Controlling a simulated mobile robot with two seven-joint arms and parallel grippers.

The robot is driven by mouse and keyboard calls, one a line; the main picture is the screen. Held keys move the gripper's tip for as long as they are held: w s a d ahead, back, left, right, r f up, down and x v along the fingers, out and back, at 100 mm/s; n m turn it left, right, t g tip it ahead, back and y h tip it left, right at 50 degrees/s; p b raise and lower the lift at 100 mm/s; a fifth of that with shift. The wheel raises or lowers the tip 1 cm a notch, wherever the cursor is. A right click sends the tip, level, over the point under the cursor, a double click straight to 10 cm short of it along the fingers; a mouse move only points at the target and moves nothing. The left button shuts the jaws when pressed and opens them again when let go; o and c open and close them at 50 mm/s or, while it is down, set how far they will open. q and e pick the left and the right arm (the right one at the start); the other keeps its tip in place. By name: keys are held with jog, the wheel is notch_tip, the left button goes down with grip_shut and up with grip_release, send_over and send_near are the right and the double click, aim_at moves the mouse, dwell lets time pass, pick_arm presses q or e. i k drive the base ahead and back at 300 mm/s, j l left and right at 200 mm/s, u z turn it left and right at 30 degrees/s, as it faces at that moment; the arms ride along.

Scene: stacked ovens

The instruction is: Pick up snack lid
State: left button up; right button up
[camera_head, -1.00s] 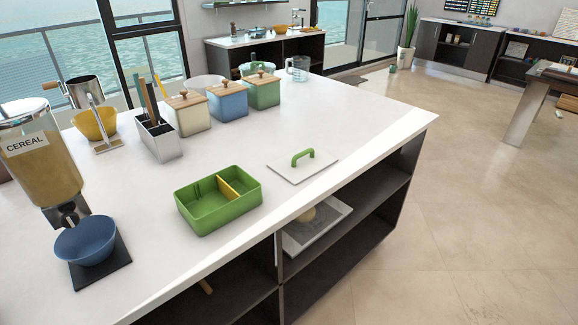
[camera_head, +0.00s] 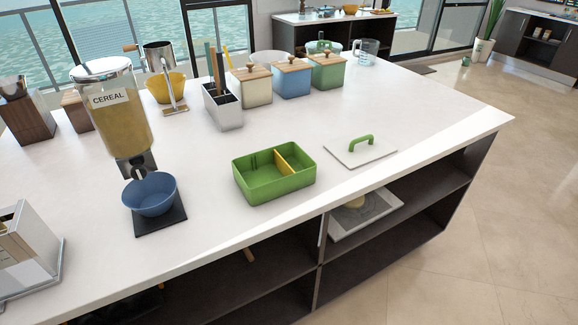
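The snack lid (camera_head: 345,153) is a flat white square panel with a green arched handle (camera_head: 361,141) on top. It lies flat on the white island counter near its front edge, handle up. To its left is the open green snack box (camera_head: 273,190) with a yellow divider (camera_head: 284,164) inside. The box and the lid are apart. Neither of my grippers shows in the head view.
A cereal dispenser (camera_head: 123,125) stands over a blue bowl (camera_head: 151,195) at the left. A utensil holder (camera_head: 223,107) and several lidded canisters (camera_head: 292,80) line the back. The white counter (camera_head: 420,110) right of the lid is clear. Open shelves (camera_head: 400,225) sit below.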

aim_at(356, 151)
jog(key=i+l+u, duration=0.1)
jog(key=l+u, duration=0.35)
jog(key=u, duration=0.2)
jog(key=l+u, duration=0.35)
jog(key=i+j, duration=0.05)
